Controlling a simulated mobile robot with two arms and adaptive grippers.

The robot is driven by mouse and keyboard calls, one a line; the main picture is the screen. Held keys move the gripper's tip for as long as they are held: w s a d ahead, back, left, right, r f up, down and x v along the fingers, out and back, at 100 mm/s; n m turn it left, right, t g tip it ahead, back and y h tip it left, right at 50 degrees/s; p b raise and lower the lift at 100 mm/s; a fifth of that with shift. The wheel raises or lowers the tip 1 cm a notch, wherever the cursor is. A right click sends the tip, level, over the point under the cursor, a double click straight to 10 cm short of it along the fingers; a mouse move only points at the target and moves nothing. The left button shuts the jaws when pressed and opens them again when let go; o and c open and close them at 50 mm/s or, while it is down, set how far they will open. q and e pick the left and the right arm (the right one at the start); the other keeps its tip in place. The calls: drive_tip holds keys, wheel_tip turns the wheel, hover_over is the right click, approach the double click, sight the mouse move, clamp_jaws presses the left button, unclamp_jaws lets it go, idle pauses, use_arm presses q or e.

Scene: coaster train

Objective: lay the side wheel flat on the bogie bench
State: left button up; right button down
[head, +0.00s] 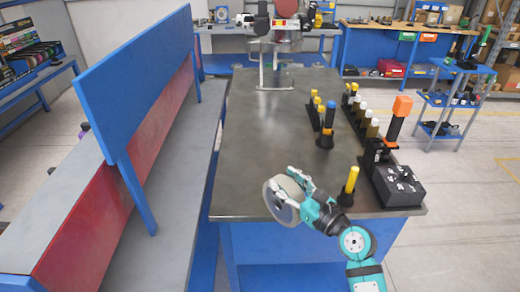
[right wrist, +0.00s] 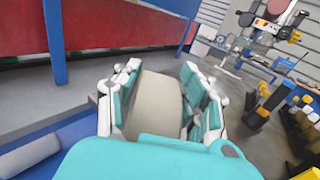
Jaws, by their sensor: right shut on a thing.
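The side wheel (head: 284,204) is a pale beige disc with a grey rim face. My right gripper (head: 298,184) is shut on it, with the fingers on both sides of the wheel. It is held on edge, its round face turned to the left, over the near left part of a dark-topped bench (head: 262,130). I cannot tell whether it touches the top. In the right wrist view the wheel (right wrist: 158,104) fills the space between the teal finger pads. Which bench is the bogie bench is not marked. My left gripper is not in view.
A yellow-topped handle (head: 350,182) stands just right of my right gripper. A black block (head: 398,184) and several upright tools line the bench's right side. A long blue board (head: 137,75) and a grey ledge (head: 185,200) run along the left. The bench's middle is clear.

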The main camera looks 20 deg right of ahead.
sight(289, 215)
drive_tip(key=shift+s+a, duration=0.1)
drive_tip(key=shift+s, duration=0.4)
drive_tip(key=s+f+h, duration=0.1)
drive_tip(key=s, duration=0.1)
drive_tip(key=s+a+f+m, duration=0.1)
drive_tip(key=s+f+m+h, duration=0.1)
drive_tip(key=s, duration=0.1)
drive_tip(key=shift+s+a+f+t+h, duration=0.1)
drive_tip(key=shift+s+a+t+h, duration=0.1)
drive_tip(key=shift+s+t+h, duration=0.15)
drive_tip(key=s+r+m+h, duration=0.1)
drive_tip(key=s+m+h, duration=0.1)
drive_tip(key=s, duration=0.7)
drive_tip(key=shift+a+r+t+h, duration=0.15)
drive_tip(key=shift+a+t+h, duration=0.25)
drive_tip(key=shift+h, duration=0.45)
drive_tip(key=shift+s, duration=0.1)
